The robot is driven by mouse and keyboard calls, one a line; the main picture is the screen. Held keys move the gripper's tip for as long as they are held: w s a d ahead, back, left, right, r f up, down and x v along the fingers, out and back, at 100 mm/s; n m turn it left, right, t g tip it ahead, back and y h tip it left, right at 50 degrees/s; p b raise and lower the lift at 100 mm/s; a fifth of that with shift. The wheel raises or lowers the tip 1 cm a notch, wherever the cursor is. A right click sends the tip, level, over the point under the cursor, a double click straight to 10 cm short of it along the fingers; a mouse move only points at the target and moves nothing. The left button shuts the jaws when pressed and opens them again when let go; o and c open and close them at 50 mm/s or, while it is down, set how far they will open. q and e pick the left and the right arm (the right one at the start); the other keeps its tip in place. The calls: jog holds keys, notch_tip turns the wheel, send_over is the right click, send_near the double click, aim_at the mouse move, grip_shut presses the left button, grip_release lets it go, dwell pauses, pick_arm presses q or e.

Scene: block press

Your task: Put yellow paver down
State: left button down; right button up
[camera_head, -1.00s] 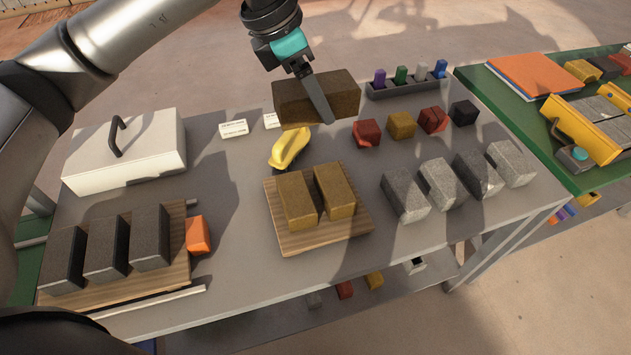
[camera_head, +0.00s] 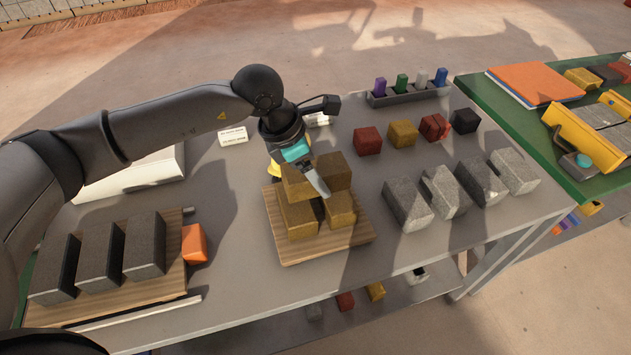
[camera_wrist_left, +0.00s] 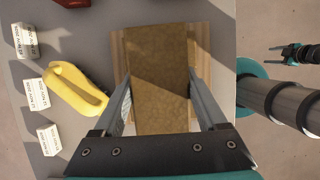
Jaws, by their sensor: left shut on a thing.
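My left gripper (camera_head: 318,187) is shut on a yellow-brown paver (camera_head: 297,181). The held paver lies level and crosswise over two like pavers, the left one (camera_head: 298,217) and the right one (camera_head: 340,210), which lie side by side on a wooden board (camera_head: 300,256). It looks to be on or just above them; contact cannot be told.
Dark pavers (camera_head: 145,246) and an orange block (camera_head: 194,244) are at the left. A white case (camera_head: 130,178) is partly behind my arm.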

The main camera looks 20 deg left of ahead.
pick_arm(q)
notch_tip(320, 180, down, 3)
jog(key=shift+w+r, duration=0.1)
jog(key=shift+r, duration=0.1)
jog(key=shift+f+b, duration=0.4)
jog(key=shift+b, duration=0.15)
grip_release()
jog(key=shift+f, duration=0.1)
jog(key=shift+r+p, duration=0.3)
jog(key=p+v, duration=0.1)
jog(key=v, duration=1.1)
jog(key=shift+r+p, duration=0.2)
jog(key=shift+p, duration=0.2)
